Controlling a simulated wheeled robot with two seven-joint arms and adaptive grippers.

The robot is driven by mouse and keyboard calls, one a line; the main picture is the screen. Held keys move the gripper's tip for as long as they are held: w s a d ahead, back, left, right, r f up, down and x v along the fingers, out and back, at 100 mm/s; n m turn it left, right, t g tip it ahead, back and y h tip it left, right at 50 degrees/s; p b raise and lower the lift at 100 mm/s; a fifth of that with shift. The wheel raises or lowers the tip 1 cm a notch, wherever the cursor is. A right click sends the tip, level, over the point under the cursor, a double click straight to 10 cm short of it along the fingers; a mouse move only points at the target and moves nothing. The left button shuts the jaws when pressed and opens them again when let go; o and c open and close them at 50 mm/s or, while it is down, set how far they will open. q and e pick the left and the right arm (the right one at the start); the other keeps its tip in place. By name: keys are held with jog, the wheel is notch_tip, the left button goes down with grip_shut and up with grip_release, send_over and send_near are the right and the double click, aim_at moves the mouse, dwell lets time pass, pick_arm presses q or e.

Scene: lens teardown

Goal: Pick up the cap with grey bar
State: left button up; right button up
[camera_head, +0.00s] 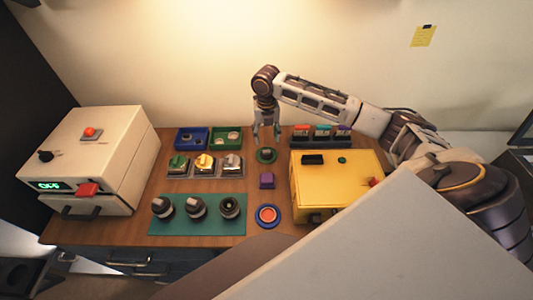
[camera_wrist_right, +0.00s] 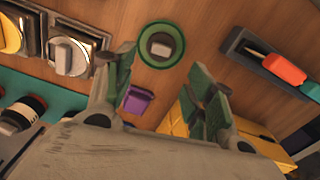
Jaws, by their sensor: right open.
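A round green dish (camera_head: 265,155) lies on the wooden table with a small grey bar-shaped piece in its middle. In the right wrist view the same green dish (camera_wrist_right: 147,58) shows the grey bar (camera_wrist_right: 161,46) on a dark round centre, which looks like the cap. My right gripper (camera_head: 265,138) is open above the green dish. In the right wrist view the spread fingers of my right gripper (camera_wrist_right: 163,68) have nothing between them, and the dish lies beyond their tips. My left gripper is not in view.
A purple block (camera_head: 266,180), a blue-rimmed red disc (camera_head: 267,215) and a yellow box (camera_head: 338,180) are nearby. Lens bodies (camera_head: 195,208), two with grey tops, stand on a green mat (camera_head: 178,225). Three knobs (camera_head: 204,162) and a tool rack (camera_head: 320,138) flank the dish.

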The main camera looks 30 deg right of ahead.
aim_at(267, 151)
jog(key=shift+f, duration=1.85)
jog(key=shift+w+d+f+p, duration=0.15)
jog(key=shift+f+p, duration=0.35)
jog(key=shift+f, duration=2.1)
jog(key=c, duration=0.8)
